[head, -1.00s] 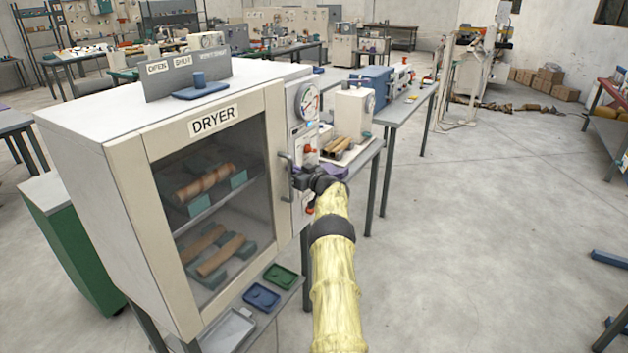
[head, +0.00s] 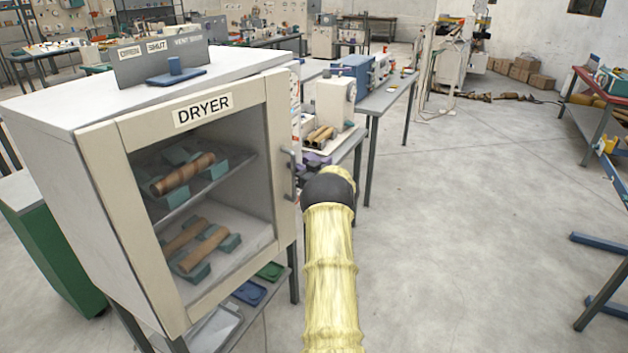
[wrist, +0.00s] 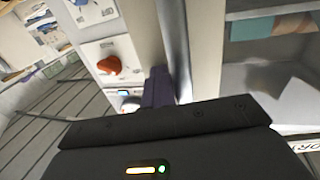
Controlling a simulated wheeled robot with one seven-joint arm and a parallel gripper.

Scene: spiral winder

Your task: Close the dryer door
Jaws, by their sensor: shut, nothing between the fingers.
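The dryer (head: 62,208) is a white cabinet on legs at left in the head view. Its cream-framed glass door (head: 100,165) carries a DRYER label at the top and a grey handle (head: 289,175) on its right edge. The head view does not clearly show how far the door stands from the cabinet front. My gripper is hidden in the head view beyond my dark wrist, just right of the handle. In the wrist view its dark fingers (wrist: 158,88) are together and empty, beside an upright grey edge and close to a panel with an orange knob (wrist: 109,65).
Inside the dryer, brown tubes (head: 185,174) lie on teal supports. A sign plate and a blue block (head: 176,75) stand on top. A bench with a white machine (head: 334,103) is behind at right. Open floor lies right of my arm.

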